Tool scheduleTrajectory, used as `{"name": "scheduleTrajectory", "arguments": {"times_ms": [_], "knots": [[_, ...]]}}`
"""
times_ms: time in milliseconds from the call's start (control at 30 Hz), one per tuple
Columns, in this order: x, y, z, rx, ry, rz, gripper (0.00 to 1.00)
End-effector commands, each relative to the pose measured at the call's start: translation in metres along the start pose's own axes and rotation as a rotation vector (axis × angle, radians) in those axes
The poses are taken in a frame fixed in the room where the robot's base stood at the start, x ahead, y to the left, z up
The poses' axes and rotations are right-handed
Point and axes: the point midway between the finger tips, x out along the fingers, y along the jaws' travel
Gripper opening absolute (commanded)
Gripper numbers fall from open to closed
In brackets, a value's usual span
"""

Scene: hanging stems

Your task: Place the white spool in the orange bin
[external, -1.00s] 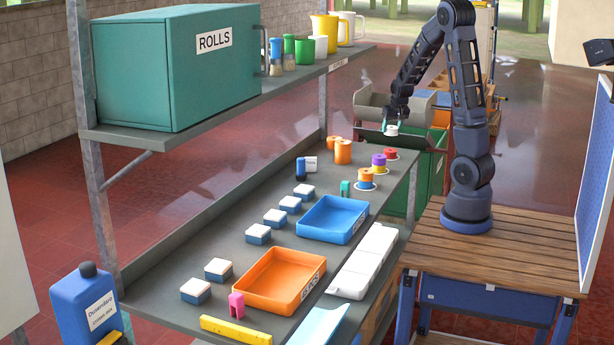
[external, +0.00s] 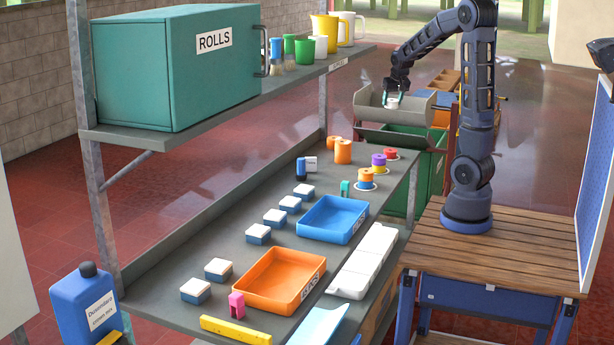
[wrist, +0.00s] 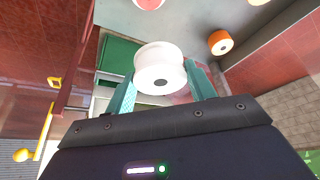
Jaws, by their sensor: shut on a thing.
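The white spool (wrist: 160,68) is held between the two teal fingers of my gripper (wrist: 158,88) in the wrist view. In the external view my gripper (external: 395,97) is up in the air beyond the far end of the bench, with the white spool (external: 392,102) small below it. The orange bin (external: 262,283), a shallow tray with a label on its right side, sits at the near end of the bench. It looks empty. My gripper is far behind it and higher.
A blue tray (external: 332,212) lies behind the orange bin. Several white-topped blue blocks (external: 258,234) line the left. A pink piece (external: 236,305) and yellow bar (external: 235,330) lie near the bin. A shelf (external: 190,120) overhangs the left.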

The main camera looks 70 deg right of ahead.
Motion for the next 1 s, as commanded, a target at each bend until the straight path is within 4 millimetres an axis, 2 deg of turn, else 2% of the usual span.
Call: {"name": "scheduleTrajectory", "arguments": {"times_ms": [167, 467, 1000], "knots": [[0.010, -0.034, 0.008, 0.003, -0.001, 0.002, 0.31], [0.032, -0.116, 0.034, 0.030, -0.001, 0.015, 0.31], [0.056, -0.238, 0.103, 0.085, -0.001, 0.039, 0.31]]}}
